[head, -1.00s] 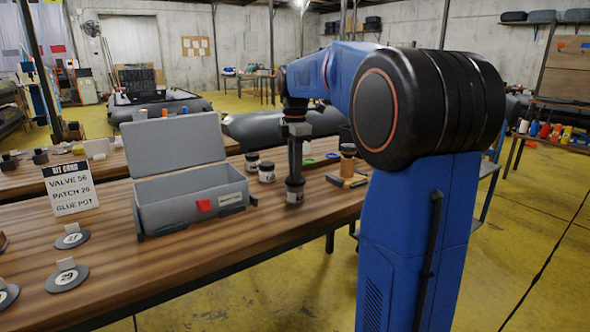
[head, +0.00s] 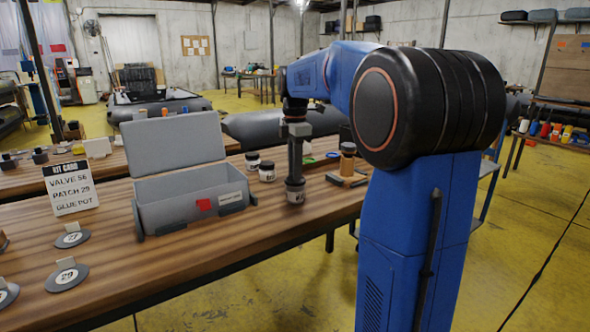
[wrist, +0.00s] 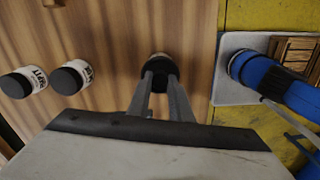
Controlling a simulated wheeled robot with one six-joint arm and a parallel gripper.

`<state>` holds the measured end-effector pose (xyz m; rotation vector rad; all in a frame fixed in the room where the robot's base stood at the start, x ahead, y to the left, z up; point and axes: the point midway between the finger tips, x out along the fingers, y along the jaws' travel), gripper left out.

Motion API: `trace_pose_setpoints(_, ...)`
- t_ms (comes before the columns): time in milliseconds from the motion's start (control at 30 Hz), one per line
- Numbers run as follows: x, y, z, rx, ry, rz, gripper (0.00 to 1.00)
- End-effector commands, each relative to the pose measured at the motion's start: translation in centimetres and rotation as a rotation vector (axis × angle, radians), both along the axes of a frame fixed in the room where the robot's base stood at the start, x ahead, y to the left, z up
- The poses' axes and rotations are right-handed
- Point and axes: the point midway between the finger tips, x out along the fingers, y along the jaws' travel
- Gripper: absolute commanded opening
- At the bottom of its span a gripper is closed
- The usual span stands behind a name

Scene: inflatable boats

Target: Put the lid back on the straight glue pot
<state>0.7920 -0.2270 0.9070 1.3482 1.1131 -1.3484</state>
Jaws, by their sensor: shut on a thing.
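The glue pot (head: 295,198) stands upright near the table's right end, a small light-labelled jar. My gripper (head: 295,180) is right above it, pointing down. In the wrist view my gripper (wrist: 161,80) is shut on a dark round lid (wrist: 162,84) at the pot's mouth, and a pale bit of the pot (wrist: 157,56) shows beyond it. Whether the lid is fully seated is hidden by the fingers. Two similar pots with black lids, one farther back (head: 252,161) and one nearer (head: 267,171), stand upright to the left.
An open grey case (head: 190,210) with a red piece on its front stands left of the pots. The table's front edge is near the pot.

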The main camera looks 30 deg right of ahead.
Motion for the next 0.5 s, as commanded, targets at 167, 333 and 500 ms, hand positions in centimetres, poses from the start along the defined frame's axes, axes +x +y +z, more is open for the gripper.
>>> trace_pose_setpoints(167,0.00,0.00,-0.05,0.000,0.000,0.000,0.00)
trace_pose_setpoints(333,0.00,0.00,-0.05,0.000,0.000,0.000,0.00)
trace_pose_setpoints(500,0.00,0.00,-0.05,0.000,0.000,0.000,0.35)
